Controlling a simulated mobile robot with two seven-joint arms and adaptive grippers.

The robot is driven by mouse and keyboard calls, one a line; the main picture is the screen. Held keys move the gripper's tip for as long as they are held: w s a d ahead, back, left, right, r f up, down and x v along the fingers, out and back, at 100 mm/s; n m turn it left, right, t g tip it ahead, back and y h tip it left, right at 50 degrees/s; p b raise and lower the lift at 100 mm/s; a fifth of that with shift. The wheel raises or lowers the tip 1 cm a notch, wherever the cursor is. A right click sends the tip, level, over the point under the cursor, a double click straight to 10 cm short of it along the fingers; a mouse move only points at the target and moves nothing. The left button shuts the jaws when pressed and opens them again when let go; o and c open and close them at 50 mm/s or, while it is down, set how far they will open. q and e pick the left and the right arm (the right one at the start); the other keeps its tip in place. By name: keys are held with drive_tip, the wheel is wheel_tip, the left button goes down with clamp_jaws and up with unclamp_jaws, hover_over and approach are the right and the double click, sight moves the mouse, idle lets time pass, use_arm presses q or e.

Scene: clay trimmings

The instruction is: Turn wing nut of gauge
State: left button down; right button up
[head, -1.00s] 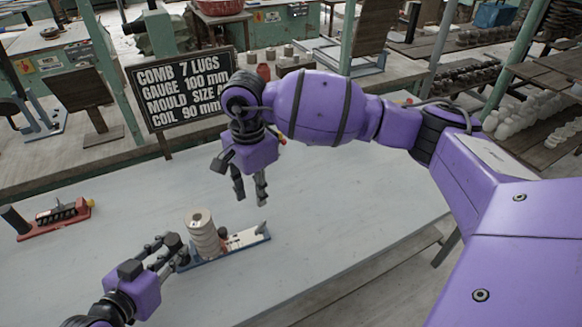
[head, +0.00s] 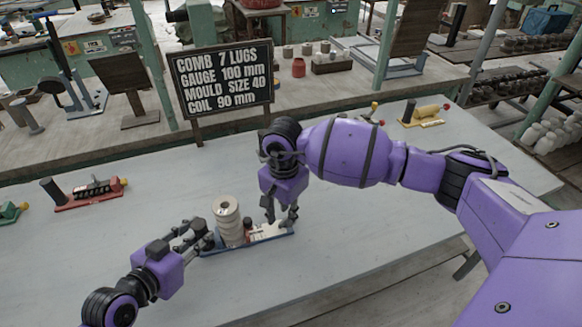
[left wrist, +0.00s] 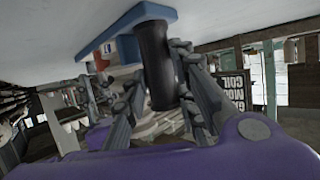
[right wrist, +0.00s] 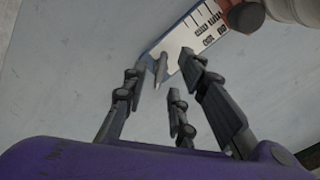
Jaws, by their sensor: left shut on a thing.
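The gauge (head: 255,243) is a blue base with a white scale plate, lying on the pale table. A stack of cream rings (head: 228,222) stands on it. My left gripper (head: 203,238) is shut around the black upright handle (left wrist: 155,65) at the gauge's left end. My right gripper (head: 284,220) is over the gauge's right end, pointing down. In the right wrist view its fingers (right wrist: 165,95) are open around a grey upright fin (right wrist: 160,70), probably the wing nut. I cannot tell whether they touch it. The scale plate (right wrist: 195,42) lies just beyond.
A red gauge (head: 90,195) and a green one (head: 12,213) lie at the left of the table, a yellow one (head: 425,115) at the far right. A black sign (head: 222,80) stands behind the table. The table's front middle is clear.

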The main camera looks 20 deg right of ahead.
drive_tip(key=shift+f, duration=0.55)
clamp_jaws()
